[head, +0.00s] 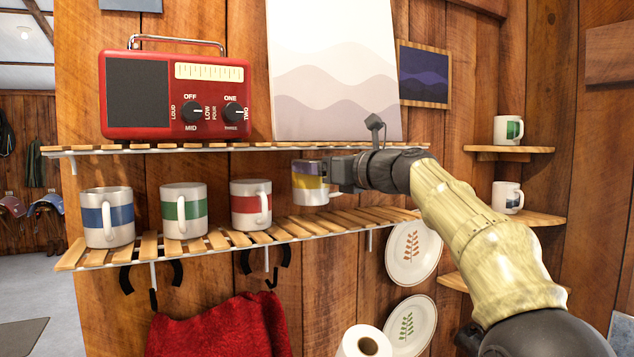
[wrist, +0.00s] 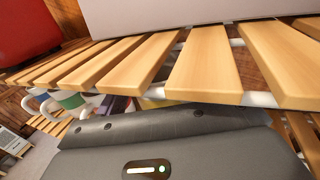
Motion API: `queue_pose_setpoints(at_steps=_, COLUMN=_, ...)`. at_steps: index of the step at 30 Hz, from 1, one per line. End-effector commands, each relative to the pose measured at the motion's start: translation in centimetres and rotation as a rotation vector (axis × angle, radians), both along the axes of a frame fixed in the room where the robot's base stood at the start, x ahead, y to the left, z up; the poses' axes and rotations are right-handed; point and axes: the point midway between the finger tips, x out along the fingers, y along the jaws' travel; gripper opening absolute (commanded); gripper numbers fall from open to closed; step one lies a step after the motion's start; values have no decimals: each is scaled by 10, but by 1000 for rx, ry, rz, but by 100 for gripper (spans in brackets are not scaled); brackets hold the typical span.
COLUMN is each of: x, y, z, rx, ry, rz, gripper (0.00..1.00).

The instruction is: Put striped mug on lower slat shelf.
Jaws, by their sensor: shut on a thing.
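The striped mug (head: 307,184), white with yellow and purple bands, is in my gripper (head: 330,174) in the head view. My gripper is shut on its right side, and the mug looks upright. It is between the upper slat shelf (head: 160,149) and the lower slat shelf (head: 360,217), over the right part of the lower one. I cannot tell whether its base touches the slats. In the wrist view the gripper body lies under the upper shelf's slats (wrist: 205,60), and the held mug is mostly hidden.
Blue-banded (head: 107,217), green-banded (head: 184,210) and red-banded (head: 251,205) mugs stand in a row on the lower shelf, left of the held mug. A red radio (head: 178,95) and a pale picture panel (head: 330,70) stand on the upper shelf. The lower shelf's right end is bare.

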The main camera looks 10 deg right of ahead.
Motion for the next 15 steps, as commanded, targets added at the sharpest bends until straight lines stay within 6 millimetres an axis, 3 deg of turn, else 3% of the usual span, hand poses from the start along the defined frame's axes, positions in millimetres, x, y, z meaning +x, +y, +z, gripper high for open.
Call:
queue_pose_setpoints(at_steps=2, x=5, y=6, z=3, rx=1, ry=0, rz=3, gripper=39)
queue_pose_setpoints(at_steps=10, x=6, y=5, z=-32, rx=2, ry=2, rz=0, gripper=39)
queue_pose_setpoints(at_steps=15, x=6, y=6, z=-34, rx=1, ry=-1, rz=1, gripper=39)
